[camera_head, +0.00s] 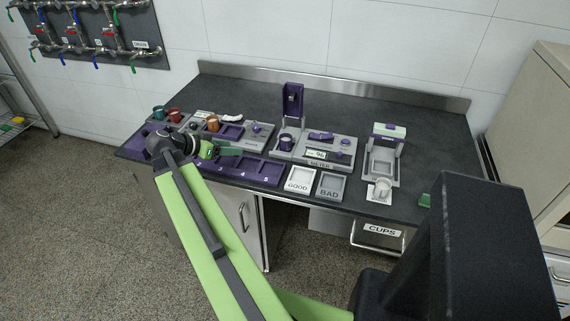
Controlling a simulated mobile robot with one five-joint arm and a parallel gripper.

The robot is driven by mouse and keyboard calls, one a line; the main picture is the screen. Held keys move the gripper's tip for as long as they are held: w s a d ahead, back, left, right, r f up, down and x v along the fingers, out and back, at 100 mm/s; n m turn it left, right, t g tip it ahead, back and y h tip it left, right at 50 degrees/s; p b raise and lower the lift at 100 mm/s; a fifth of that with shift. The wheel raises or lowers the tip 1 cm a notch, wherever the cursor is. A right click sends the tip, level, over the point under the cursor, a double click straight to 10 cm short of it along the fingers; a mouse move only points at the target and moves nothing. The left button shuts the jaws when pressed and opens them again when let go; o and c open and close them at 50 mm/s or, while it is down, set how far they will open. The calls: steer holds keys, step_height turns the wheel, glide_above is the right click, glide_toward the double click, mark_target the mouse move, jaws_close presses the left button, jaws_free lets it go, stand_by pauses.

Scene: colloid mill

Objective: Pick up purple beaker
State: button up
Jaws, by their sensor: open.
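A dark purple beaker (286,142) stands upright on the grey unit below the raised purple part, near the middle of the counter. My green gripper (235,152) is to the left of the beaker, over the purple numbered rack, with its fingers pointing right. The gripper is open, and no object shows between its fingers. A clear gap lies between the fingertips and the beaker. My forearm and wrist hide the left part of the rack.
The purple numbered rack (257,171) runs along the front edge. Green (159,112), red (175,115) and orange (213,123) cups stand behind it. GOOD (300,179) and BAD (330,186) trays lie right of it. A white cup (383,187) stands farther right. The counter's back (380,105) is clear.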

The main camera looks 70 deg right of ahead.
steer(key=s+d+m+g+b, duration=0.1)
steer(key=s+d+m+g, duration=0.15)
steer(key=s+d, duration=0.3)
steer(key=m+h+b, duration=0.1)
steer(key=b, duration=0.3)
glide_toward(290, 137)
steer(key=shift+t, duration=0.25)
steer(key=x, duration=0.4)
steer(key=shift+s+f, duration=0.2)
steer(key=shift+f, duration=0.05)
steer(key=shift+s+d, duration=0.25)
steer(key=shift+d, duration=0.05)
steer(key=b+x, duration=0.2)
steer(key=x, duration=0.3)
steer(key=shift+s+d, duration=0.1)
steer(key=shift+d, duration=0.05)
steer(key=shift+r, duration=0.1)
steer(key=c, duration=1.1)
steer(key=shift+c, duration=0.2)
steer(key=shift+r, duration=0.1)
